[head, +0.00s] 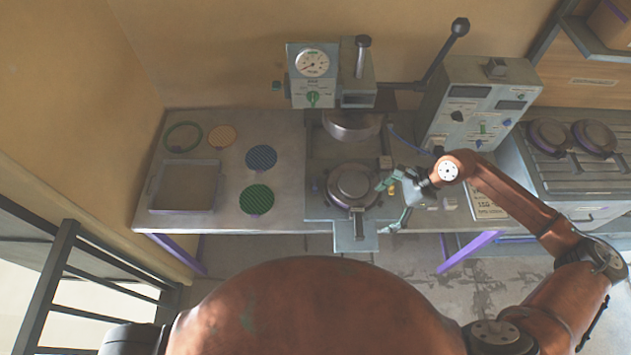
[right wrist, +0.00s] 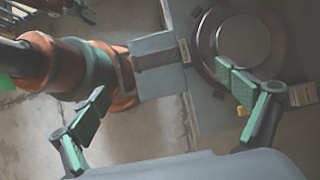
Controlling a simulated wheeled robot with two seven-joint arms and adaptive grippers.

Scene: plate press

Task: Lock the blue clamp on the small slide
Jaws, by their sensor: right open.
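The press slide (head: 347,238) sticks out at the front of the press, with a round metal plate (head: 352,182) on it and a dark upright bar at its front end. The slide's end (right wrist: 153,50) and the plate (right wrist: 243,42) also show in the right wrist view. I cannot make out a blue clamp in either view. My right gripper (head: 387,205) is open and empty, just right of the plate and slide. In the right wrist view its green-padded fingers (right wrist: 166,95) are wide apart, one over the plate's edge. My left gripper is not in view.
A press with a gauge (head: 312,63) and long lever (head: 445,50) stands behind. A control box (head: 478,105) is to the right. Small blocks (head: 440,203) lie right of the gripper.

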